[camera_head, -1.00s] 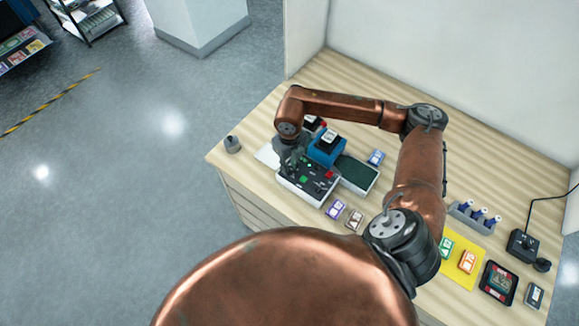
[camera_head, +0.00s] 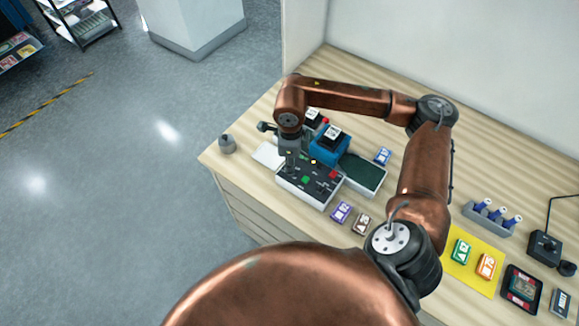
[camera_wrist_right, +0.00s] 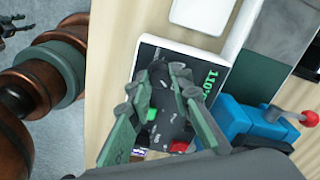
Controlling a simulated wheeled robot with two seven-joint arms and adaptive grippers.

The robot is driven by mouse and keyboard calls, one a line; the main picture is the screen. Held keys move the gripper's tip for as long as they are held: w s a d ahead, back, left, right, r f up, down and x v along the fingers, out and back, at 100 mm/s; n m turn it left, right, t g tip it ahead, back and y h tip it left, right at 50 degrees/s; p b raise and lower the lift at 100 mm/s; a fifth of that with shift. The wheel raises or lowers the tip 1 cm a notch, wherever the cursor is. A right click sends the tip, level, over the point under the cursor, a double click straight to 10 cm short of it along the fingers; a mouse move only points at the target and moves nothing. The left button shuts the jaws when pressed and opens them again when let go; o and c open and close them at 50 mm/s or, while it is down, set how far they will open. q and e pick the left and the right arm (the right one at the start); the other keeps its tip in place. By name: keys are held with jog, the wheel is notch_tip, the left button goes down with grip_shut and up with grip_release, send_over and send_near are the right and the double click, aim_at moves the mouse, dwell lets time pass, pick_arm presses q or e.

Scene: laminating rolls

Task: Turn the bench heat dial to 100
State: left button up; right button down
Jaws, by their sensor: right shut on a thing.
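The bench heat control panel (camera_head: 329,186) is a black-topped box with a green button, a red button and small controls, on the wooden bench. My right gripper (camera_wrist_right: 166,88) is over its far-left part, pointing down. In the right wrist view its fingers are closed around a dark knob, the heat dial (camera_wrist_right: 157,77), which they largely hide. The green digits on the panel's display (camera_wrist_right: 211,88) appear to read 110. In the head view the wrist hides most of the dial.
A blue press (camera_head: 328,150) with a red-knobbed lever stands right behind the panel, near a dark green mat (camera_head: 362,174). Purple and brown labelled cards lie in front. A yellow mat (camera_head: 457,272) with cards is at right. A grey weight-like object (camera_head: 227,145) stands at the left edge.

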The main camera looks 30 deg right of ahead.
jog(key=shift+f+n+b, duration=0.1)
jog(key=shift+n+b, duration=0.2)
jog(key=shift+n, duration=0.3)
jog(key=c, duration=1.7)
grip_release()
jog(key=shift+c, duration=0.2)
notch_tip(320, 180, up, 12)
